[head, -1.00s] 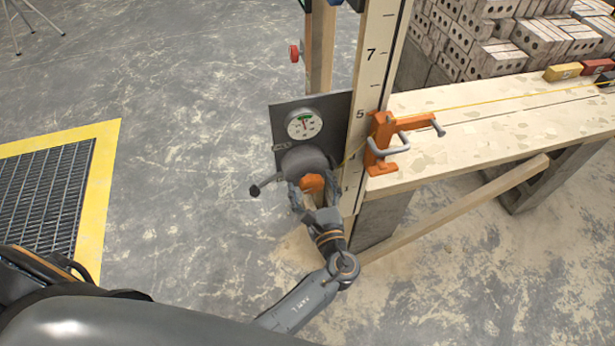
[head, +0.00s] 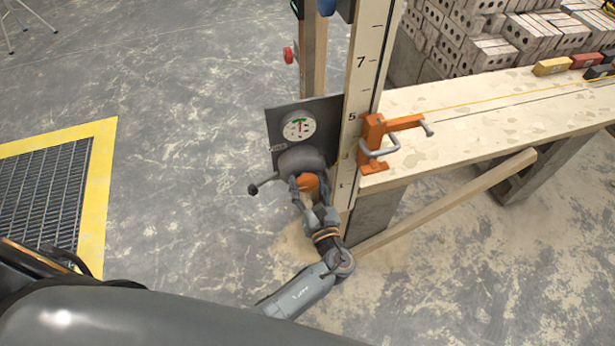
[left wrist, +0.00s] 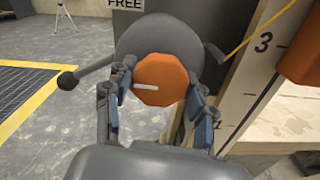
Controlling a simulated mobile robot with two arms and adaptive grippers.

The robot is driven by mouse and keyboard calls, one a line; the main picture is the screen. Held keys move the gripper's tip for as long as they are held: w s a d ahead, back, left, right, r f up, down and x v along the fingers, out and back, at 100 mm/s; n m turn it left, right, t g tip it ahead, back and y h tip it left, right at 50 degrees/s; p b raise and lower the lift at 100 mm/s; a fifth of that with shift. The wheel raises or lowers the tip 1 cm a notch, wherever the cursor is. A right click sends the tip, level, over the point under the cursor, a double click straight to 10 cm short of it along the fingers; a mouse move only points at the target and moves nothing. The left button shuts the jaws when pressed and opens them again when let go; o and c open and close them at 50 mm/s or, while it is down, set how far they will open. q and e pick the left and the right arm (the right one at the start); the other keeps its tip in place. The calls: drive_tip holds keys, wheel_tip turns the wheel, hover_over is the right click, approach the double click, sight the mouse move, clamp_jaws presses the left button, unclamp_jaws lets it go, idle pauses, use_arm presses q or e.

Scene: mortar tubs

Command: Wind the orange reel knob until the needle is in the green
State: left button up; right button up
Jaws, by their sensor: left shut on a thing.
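The orange reel knob (head: 307,182) is on the front of a grey round reel (head: 299,160) at the post. In the left wrist view the knob (left wrist: 161,75) faces me, its white mark pointing left. My left gripper (head: 310,185) is shut on the knob, one finger on each side; it also shows in the left wrist view (left wrist: 155,92). The white round gauge (head: 299,124) sits above the reel on a dark plate. My right gripper is out of view.
A dark lever with a ball end (head: 253,189) sticks out left of the reel. A numbered board (head: 362,80) stands right of it, with an orange clamp (head: 374,140) on the plank bench (head: 450,115). A yellow-edged floor grate (head: 45,190) lies left; floor between is clear.

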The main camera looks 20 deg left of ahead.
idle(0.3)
use_arm(q)
drive_tip(key=o, duration=1.2)
drive_tip(key=shift+w, duration=0.1)
drive_tip(key=v, duration=0.7)
drive_tip(key=shift+s, duration=0.25)
drive_tip(key=shift+d, duration=0.1)
